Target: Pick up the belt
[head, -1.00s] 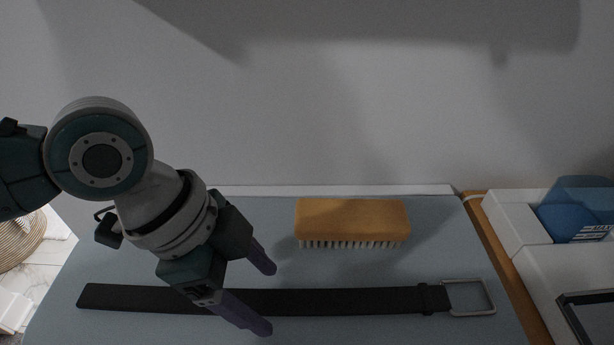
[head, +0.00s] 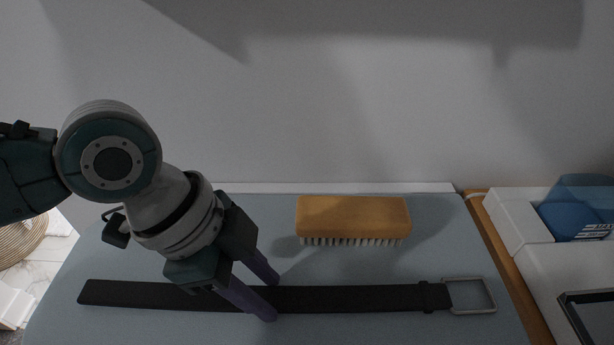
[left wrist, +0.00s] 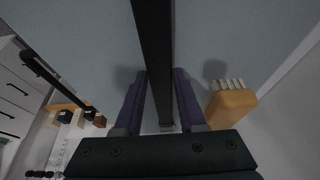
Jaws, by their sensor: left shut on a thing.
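The black belt (head: 350,299) lies stretched out flat across the blue-grey surface, with its square metal buckle (head: 470,296) at the right end. My left gripper (head: 274,298) reaches down over the belt left of its middle, one finger on each side of the strap. It is shut on the belt, which still lies along the surface. In the left wrist view the belt (left wrist: 153,50) runs between the two purple fingers (left wrist: 161,100). My right gripper is not in view.
A wooden brush (head: 352,217) with pale bristles lies behind the belt, right of my left gripper. The blue-grey surface (head: 400,262) is otherwise clear. White boxes (head: 530,225) and a blue item (head: 580,212) stand beyond its right edge. A wall rises behind.

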